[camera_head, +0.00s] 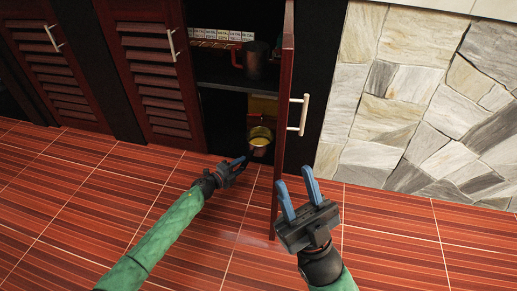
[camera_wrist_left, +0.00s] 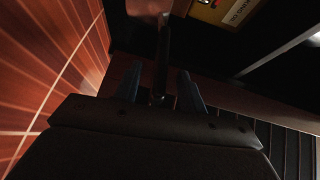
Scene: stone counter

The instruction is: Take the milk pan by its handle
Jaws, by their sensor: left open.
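The milk pan (camera_head: 261,137) is a small copper-coloured pan low in the open cabinet, with a yellowish inside. Its dark handle points out towards my left gripper (camera_head: 240,164). In the left wrist view the pan's copper body (camera_wrist_left: 148,7) is at the top edge, partly cut off. The dark handle (camera_wrist_left: 162,62) runs down between the two blue fingers of my left gripper (camera_wrist_left: 158,82), with a gap visible on each side. The left gripper is open. My right gripper (camera_head: 299,193) is open and empty, out in front of the cabinet door.
The open cabinet door (camera_head: 285,110) stands edge-on between my two grippers. A dark pot (camera_head: 256,62) and several small boxes (camera_head: 215,37) are on the upper shelf (camera_head: 220,78). A yellow item (camera_wrist_left: 215,10) is behind the pan. The tiled floor is clear.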

